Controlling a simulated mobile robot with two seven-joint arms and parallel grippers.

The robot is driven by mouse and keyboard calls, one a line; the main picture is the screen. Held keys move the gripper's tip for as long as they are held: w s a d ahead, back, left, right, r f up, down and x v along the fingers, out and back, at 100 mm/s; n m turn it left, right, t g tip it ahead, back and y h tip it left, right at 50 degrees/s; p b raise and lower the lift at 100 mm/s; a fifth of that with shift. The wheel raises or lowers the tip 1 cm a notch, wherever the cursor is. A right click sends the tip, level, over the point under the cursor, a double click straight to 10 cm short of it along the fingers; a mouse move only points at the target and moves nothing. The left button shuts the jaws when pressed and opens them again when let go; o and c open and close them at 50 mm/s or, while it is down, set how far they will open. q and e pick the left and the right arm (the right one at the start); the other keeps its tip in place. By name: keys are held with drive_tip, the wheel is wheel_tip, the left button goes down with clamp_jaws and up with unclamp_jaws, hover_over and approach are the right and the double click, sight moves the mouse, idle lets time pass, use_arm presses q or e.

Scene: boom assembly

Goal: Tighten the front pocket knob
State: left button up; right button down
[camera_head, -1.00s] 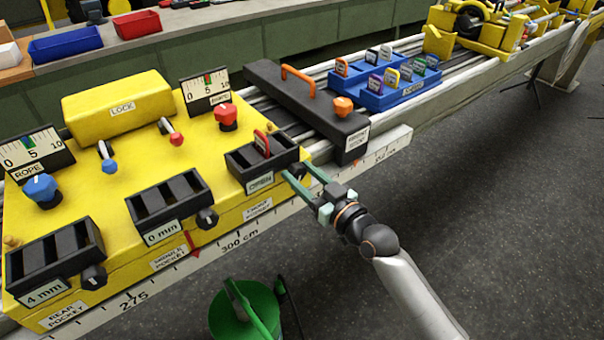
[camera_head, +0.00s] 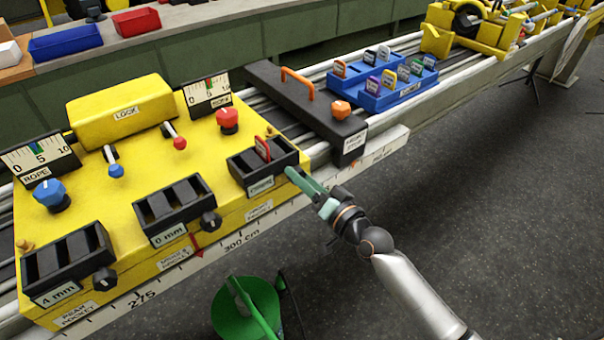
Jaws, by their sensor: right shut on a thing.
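The front pocket (camera_head: 238,170) is the right-most black slotted holder on the yellow carriage (camera_head: 205,245), with a red-framed tag (camera_head: 263,148) standing in it. A small green-lettered label (camera_head: 261,186) is on its front face. My right gripper (camera_head: 290,172) reaches in from the lower right, with its green fingers at the right end of that front face. It is shut on the front pocket knob, which the fingers hide. The fingers show nearly edge-on, one over the other. My left gripper is not in view.
A black cross block (camera_head: 318,112) with an orange knob (camera_head: 340,109) lies beyond. A green bucket (camera_head: 232,318) stands on the floor below. The floor at right is clear.

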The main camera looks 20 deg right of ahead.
drive_tip(key=m+p, duration=0.1)
drive_tip(key=m, duration=0.7)
drive_tip(key=m+p, duration=0.1)
drive_tip(key=m, duration=0.6)
drive_tip(key=m+p, duration=0.1)
drive_tip(key=m, duration=0.7)
drive_tip(key=shift+f+m, duration=0.3)
drive_tip(key=shift+f, duration=0.05)
drive_tip(key=shift+a, duration=0.1)
drive_tip(key=shift+c, duration=1.5)
unclamp_jaws()
